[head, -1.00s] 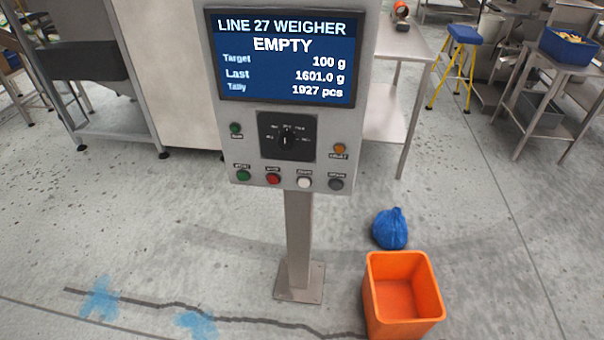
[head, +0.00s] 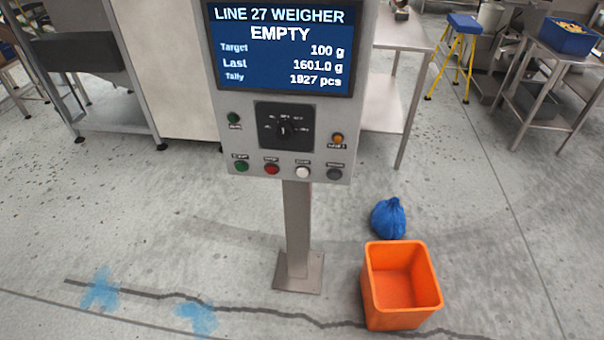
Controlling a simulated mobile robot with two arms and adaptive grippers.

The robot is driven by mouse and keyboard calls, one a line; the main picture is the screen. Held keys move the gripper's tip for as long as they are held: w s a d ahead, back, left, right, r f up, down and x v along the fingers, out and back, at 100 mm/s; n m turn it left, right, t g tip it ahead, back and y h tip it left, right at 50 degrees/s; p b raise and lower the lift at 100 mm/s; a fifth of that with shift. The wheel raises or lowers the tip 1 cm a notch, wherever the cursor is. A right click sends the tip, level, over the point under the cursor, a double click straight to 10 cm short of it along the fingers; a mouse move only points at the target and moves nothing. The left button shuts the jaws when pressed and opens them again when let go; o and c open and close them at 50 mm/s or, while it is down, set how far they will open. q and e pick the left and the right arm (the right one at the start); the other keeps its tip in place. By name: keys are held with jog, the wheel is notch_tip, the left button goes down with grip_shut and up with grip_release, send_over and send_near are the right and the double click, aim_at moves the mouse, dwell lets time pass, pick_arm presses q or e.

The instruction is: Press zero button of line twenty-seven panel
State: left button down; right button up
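The line 27 panel (head: 216,130) is a grey box on a metal post. Its screen (head: 282,48) reads LINE 27 WEIGHER, EMPTY, Target 100 g, Last 1601.0 g and Tally 1927 pcs. Below the screen is a black rotary selector (head: 284,127). A bottom row holds a green button (head: 241,166), a red button (head: 271,169), a white button (head: 302,172) and a dark grey button (head: 334,174). Their labels are too blurred to read surely, so I cannot tell which is zero. Neither of my grippers shows.
The panel's post (head: 298,230) stands on a floor plate. An open orange bin (head: 402,290) and a blue bag (head: 388,218) stand right of it. A steel table (head: 400,35) is behind on the right, with a yellow-legged stool (head: 462,45) beyond.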

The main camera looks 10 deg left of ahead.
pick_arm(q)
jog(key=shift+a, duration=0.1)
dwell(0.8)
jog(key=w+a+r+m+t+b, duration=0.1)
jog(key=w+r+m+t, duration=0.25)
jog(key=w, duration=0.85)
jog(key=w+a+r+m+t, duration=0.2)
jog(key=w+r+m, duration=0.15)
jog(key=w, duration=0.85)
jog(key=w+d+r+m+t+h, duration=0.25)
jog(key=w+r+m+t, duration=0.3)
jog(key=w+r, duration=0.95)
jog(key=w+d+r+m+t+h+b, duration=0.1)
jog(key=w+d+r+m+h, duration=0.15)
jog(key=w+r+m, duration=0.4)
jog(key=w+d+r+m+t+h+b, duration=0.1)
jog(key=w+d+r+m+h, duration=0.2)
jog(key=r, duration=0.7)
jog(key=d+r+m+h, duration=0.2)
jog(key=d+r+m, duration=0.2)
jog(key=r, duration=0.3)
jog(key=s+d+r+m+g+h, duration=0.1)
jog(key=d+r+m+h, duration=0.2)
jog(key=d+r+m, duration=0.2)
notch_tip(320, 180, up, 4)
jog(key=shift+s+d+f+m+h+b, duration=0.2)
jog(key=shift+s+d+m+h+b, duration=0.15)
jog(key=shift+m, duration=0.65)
